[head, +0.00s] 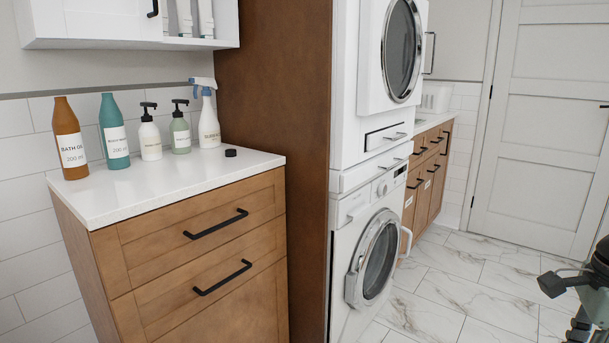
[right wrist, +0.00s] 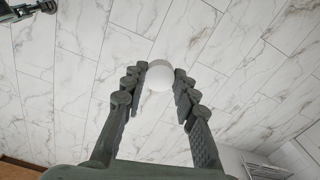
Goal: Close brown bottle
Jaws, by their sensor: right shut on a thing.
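The brown bottle (head: 69,140) stands upright at the left end of the white counter. It has a white label reading "BATH", and no cap shows on its neck. A small round black cap (head: 230,152) lies on the counter to the right of the spray bottle. A dark gripper, which looks like my right one (head: 562,283), shows partly at the right edge of the head view, well away from the counter. In the right wrist view, my right gripper (right wrist: 160,82) points at the floor, its fingers on either side of a white round thing (right wrist: 160,74).
On the white counter (head: 120,202), a teal bottle (head: 113,135), two pump bottles (head: 150,138) (head: 180,135) and a spray bottle (head: 208,128) stand in a row. A tall brown panel and stacked machines (head: 375,258) stand to the right. Marble floor (head: 470,275) is open.

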